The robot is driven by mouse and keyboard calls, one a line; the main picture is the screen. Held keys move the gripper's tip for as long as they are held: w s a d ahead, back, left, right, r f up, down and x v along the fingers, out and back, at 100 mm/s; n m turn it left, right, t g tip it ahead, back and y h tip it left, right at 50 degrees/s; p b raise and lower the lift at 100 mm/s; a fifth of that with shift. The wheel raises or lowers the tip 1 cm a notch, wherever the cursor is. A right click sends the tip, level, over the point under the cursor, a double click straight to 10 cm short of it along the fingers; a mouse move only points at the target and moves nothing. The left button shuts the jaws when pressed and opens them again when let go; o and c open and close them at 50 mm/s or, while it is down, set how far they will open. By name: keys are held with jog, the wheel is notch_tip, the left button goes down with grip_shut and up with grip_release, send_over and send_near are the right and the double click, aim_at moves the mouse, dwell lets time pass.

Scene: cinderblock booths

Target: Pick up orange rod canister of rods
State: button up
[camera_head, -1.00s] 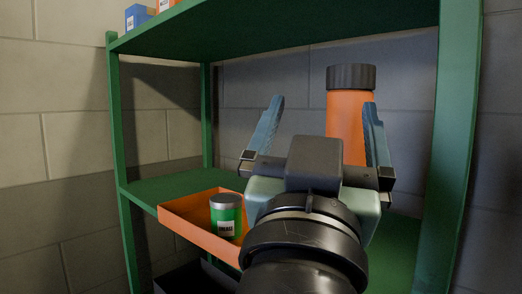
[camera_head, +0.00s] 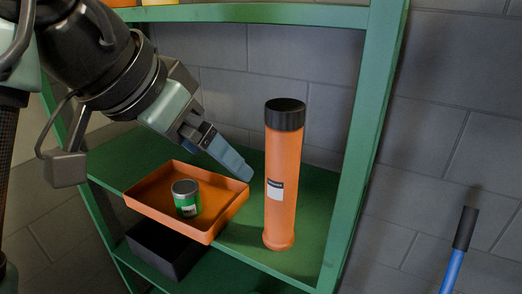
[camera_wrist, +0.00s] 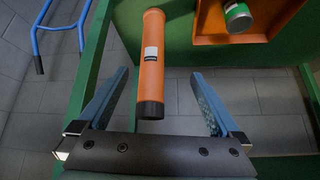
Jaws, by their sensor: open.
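The orange rod canister (camera_head: 281,190) is a tall orange tube with a black cap and a white label. It stands upright on the green shelf, right of the orange tray. In the wrist view the canister (camera_wrist: 152,62) lies between the two blue fingers, with its black cap nearest the palm. My gripper (camera_head: 240,170) is open and comes down from the upper left, with its fingertips beside the canister in the head view. In the wrist view my gripper (camera_wrist: 158,88) shows a gap between each finger and the canister. The far finger is mostly hidden in the head view.
An orange tray (camera_head: 150,191) holding a green can (camera_head: 187,198) sits left of the canister. A black bin (camera_head: 165,250) is below it. A green shelf post (camera_head: 360,150) stands close on the right. A blue-handled object (camera_head: 452,270) is at the far right. The upper shelf (camera_head: 250,13) is overhead.

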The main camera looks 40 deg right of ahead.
aim_at(279, 138)
jog(key=shift+g+y, duration=0.4)
jog(key=d+p, duration=0.1)
jog(key=d, duration=0.2)
jog(key=w+d+p, duration=0.1)
jog(key=d+p, duration=0.1)
jog(key=d, duration=0.2)
jog(key=d+p, duration=0.2)
jog(key=d, duration=0.1)
jog(key=shift+w+d+r, duration=0.15)
jog(key=shift+w+r, duration=0.1)
jog(key=shift+r, duration=0.1)
jog(key=shift+p+x, duration=1.1)
jog(key=shift+x, duration=1.55)
jog(key=shift+w, duration=0.1)
grip_shut()
jog(key=shift+r, duration=0.15)
